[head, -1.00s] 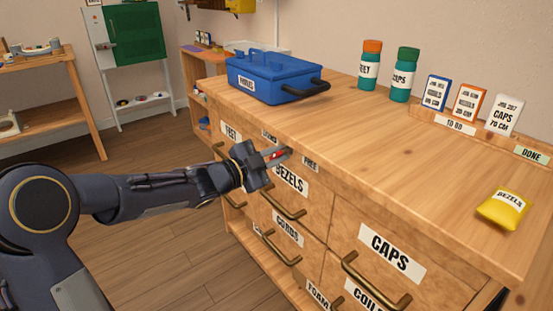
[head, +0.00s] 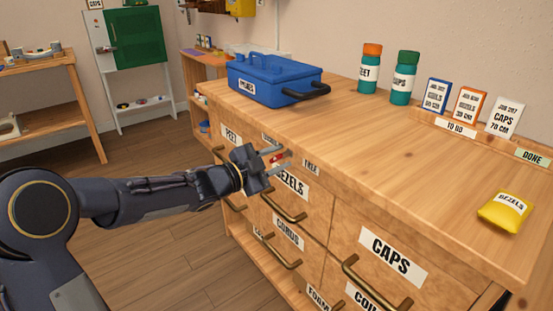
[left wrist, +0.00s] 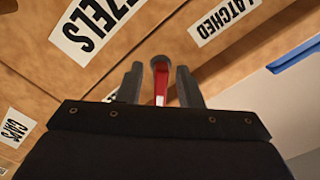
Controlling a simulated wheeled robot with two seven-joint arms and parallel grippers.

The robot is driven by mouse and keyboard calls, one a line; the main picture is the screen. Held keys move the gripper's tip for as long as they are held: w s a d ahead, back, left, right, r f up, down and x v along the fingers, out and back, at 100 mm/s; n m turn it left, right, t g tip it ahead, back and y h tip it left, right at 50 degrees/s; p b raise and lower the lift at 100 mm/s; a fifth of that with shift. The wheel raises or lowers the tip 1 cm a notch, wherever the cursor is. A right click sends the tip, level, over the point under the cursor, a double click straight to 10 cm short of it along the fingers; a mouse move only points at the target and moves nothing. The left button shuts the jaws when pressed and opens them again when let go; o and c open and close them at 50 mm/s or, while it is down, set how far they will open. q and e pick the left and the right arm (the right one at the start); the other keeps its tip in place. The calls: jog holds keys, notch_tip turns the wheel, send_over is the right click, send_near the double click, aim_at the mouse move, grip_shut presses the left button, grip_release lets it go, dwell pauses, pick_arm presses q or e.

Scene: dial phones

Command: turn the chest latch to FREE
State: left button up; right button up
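The chest latch (head: 277,158) is a small red lever on the upper front of the wooden chest, between the LATCHED label (head: 269,138), partly hidden, and the FREE label (head: 311,167). In the left wrist view the red lever (left wrist: 160,83) hangs from a round dark pivot, pointing down the picture. The LATCHED label (left wrist: 224,18) lies to its upper right there. I cannot tell which label the lever points to. My left gripper (head: 283,152) is open, its fingers on either side of the lever with gaps visible in the left wrist view (left wrist: 158,75). My right gripper is out of view.
The chest top (head: 350,140) overhangs just above the latch. Drawer handles such as the BEZELS one (head: 283,207) stick out below. A blue box (head: 272,80), two bottles, cards and a yellow packet (head: 505,209) stand on top. The floor to the left is clear.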

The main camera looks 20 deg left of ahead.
aim_at(272, 159)
pick_arm(q)
jog(key=p+v, duration=0.2)
jog(key=v, duration=0.4)
jog(key=shift+s+a+r, duration=0.1)
jog(key=shift+s+a, duration=0.1)
jog(key=shift+a, duration=0.05)
jog(key=shift+s+a, duration=0.35)
jog(key=shift+s, duration=0.2)
